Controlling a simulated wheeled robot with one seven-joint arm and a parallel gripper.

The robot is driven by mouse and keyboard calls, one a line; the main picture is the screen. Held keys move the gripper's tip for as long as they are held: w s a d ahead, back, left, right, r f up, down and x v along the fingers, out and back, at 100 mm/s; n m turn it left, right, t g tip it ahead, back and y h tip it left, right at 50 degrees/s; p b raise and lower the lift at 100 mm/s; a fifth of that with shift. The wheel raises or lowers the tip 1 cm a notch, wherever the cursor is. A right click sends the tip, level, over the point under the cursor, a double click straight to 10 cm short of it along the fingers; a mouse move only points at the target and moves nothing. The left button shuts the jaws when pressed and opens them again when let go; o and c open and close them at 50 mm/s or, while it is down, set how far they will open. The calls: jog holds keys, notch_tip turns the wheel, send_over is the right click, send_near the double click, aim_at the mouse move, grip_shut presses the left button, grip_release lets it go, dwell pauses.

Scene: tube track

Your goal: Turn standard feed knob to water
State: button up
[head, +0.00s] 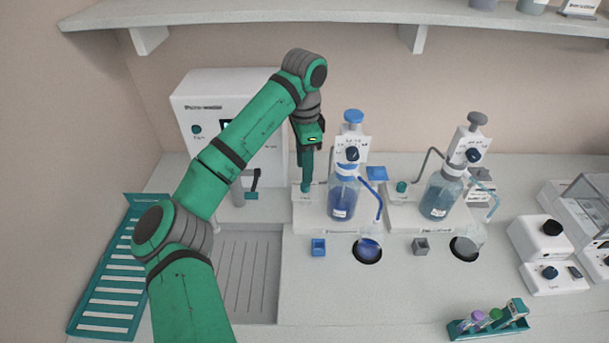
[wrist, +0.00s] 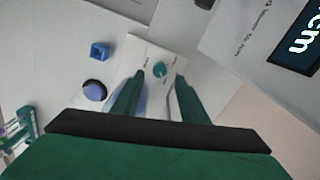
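A teal feed knob (wrist: 159,69) sits on a white panel (wrist: 150,50) with small labels around it, too small to read. In the wrist view the knob lies between the tips of my two fingers, which are apart, with a visible gap on each side. My gripper (head: 306,187) points down at the white base of the left bottle station in the head view, where it hides this knob. Whether the fingertips are level with the knob or above it I cannot tell. The left bottle (head: 343,200) holds blue liquid.
A second station with a bottle (head: 440,195) and its own teal knob (head: 402,186) stands to the right. A blue block (head: 318,247) and a beaker (head: 367,248) are in front. A white machine (head: 215,92) stands behind my arm. A tube rack (head: 490,320) is front right.

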jog(key=shift+r, duration=2.75)
